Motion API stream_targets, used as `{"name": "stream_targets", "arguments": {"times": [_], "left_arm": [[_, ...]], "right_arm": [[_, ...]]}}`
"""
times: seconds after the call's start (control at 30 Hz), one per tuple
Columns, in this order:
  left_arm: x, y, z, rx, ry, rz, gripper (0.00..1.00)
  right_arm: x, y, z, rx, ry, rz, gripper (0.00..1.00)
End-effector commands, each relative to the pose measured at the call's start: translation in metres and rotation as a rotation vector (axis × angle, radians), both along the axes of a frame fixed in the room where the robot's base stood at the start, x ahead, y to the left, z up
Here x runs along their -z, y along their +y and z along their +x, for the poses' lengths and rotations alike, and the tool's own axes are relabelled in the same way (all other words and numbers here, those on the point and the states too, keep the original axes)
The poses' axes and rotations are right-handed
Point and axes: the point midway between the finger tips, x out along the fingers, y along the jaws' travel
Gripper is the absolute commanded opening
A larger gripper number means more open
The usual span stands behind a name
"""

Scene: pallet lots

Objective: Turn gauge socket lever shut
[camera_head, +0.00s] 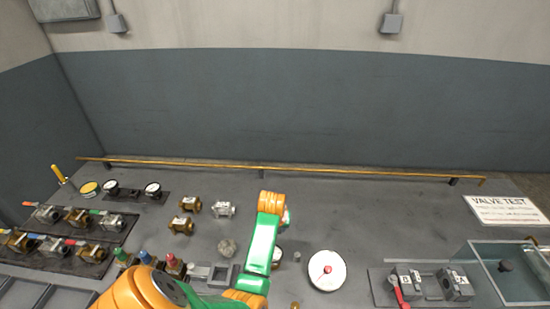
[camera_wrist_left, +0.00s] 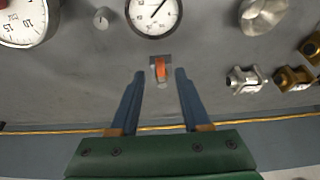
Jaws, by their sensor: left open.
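In the left wrist view, a small orange-red lever (camera_wrist_left: 160,69) sits on a grey metal socket block (camera_wrist_left: 153,60). It lies just below a round white-faced gauge (camera_wrist_left: 153,14), and its long side runs roughly up and down the picture. My left gripper (camera_wrist_left: 159,72) is open, with one blue-grey finger on each side of the lever and a gap to both. In the head view my green and orange left arm hides the lever and part of the gauge (camera_head: 278,254). My right gripper is not in view.
A large white dial (camera_head: 327,270) stands right of my arm. Brass valves (camera_head: 181,225), a steel valve (camera_head: 223,209) and a grey lump (camera_head: 227,248) lie left of it. A clamp fixture with a red handle (camera_head: 398,285) and a glass tank (camera_head: 510,275) are at right. A yellow rail (camera_head: 330,171) runs along the back.

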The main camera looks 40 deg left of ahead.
Motion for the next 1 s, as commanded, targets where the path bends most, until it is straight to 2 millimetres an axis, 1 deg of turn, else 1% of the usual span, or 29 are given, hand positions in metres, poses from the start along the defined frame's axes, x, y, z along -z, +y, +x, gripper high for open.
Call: {"name": "stream_targets", "arguments": {"times": [0.1,0.2,0.4,0.43,0.47,0.5,0.6,1.0], "left_arm": [[0.012,0.004,0.005,0.001,0.002,0.000,0.47],[0.018,0.005,0.006,0.000,0.000,0.000,0.47],[0.019,0.006,0.007,0.000,-0.002,0.001,0.47],[0.019,0.006,0.007,0.000,-0.002,0.001,0.44],[0.019,0.005,0.007,0.000,-0.002,0.001,0.36],[0.019,0.005,0.007,0.000,-0.002,0.001,0.25],[0.019,0.005,0.007,0.000,-0.001,0.000,0.00],[0.019,0.007,0.005,0.031,0.001,0.001,0.00]], "right_arm": [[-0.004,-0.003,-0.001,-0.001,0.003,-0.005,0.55],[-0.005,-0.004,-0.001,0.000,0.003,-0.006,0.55],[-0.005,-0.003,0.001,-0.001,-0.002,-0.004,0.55],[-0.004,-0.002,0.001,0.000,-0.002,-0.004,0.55],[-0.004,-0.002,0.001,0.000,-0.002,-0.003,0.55],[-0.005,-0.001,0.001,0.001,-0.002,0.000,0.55],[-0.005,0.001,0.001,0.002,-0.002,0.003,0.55],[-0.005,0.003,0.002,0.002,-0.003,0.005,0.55]]}}
